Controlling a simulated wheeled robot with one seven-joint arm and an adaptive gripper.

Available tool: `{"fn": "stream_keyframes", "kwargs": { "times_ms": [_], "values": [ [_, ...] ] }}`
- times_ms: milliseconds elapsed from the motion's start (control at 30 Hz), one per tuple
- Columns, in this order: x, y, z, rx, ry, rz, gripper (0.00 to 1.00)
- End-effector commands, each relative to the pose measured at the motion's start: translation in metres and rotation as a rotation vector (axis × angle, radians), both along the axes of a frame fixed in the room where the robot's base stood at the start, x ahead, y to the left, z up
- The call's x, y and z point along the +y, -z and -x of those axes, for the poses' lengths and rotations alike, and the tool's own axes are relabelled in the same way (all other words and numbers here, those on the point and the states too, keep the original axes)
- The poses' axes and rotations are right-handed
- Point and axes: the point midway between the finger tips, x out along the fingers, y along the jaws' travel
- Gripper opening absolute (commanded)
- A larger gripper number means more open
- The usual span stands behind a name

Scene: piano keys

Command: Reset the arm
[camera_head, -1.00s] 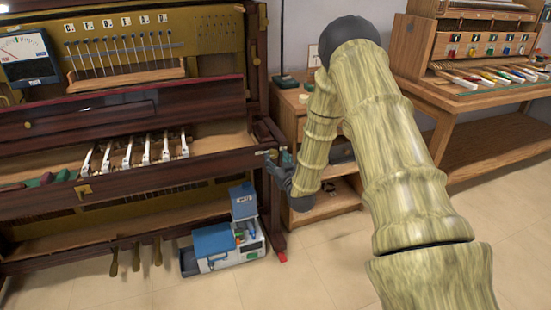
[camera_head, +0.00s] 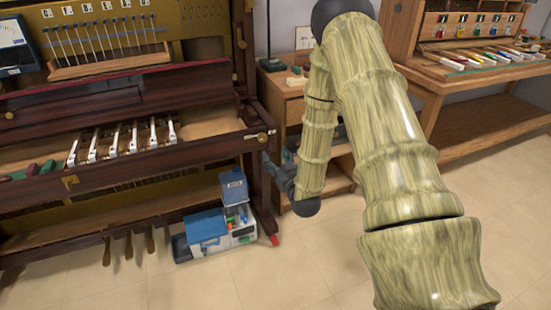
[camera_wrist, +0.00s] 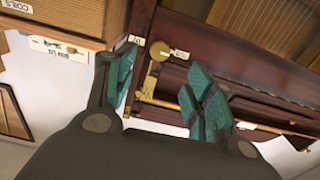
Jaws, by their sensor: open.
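My arm, with pale bamboo-patterned links, reaches forward from the lower right in the head view, its elbow high and its forearm hanging down. My gripper (camera_head: 274,172) is at the end of the forearm, dark and small, in front of the right end of the piano case (camera_head: 95,165). In the wrist view my gripper (camera_wrist: 160,95) shows two teal-padded fingers spread apart with nothing held between them. Past the fingers are the dark red-brown wood of the piano case (camera_wrist: 185,60) and a round brass knob (camera_wrist: 160,50).
White-topped piano keys (camera_head: 125,140) stand in a row inside the case. A blue-lidded toolbox (camera_head: 208,225) sits on the floor below. A wooden cabinet (camera_head: 283,115) stands behind my forearm, and a workbench (camera_head: 475,120) is at the right. The tiled floor at front is clear.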

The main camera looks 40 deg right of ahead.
Motion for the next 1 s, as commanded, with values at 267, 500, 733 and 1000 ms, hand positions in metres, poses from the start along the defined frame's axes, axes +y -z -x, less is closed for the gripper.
{"fn": "stream_keyframes", "kwargs": {
  "times_ms": [267, 500, 733, 1000],
  "values": [
    [0.000, 0.000, 0.000, 0.001, 0.000, 0.000, 0.54],
    [0.031, 0.045, 0.014, 0.145, -0.029, -0.034, 0.54],
    [0.100, 0.141, 0.070, 0.478, -0.084, -0.104, 0.54],
    [0.171, 0.232, 0.176, 0.876, -0.127, -0.171, 0.54]
  ]
}}
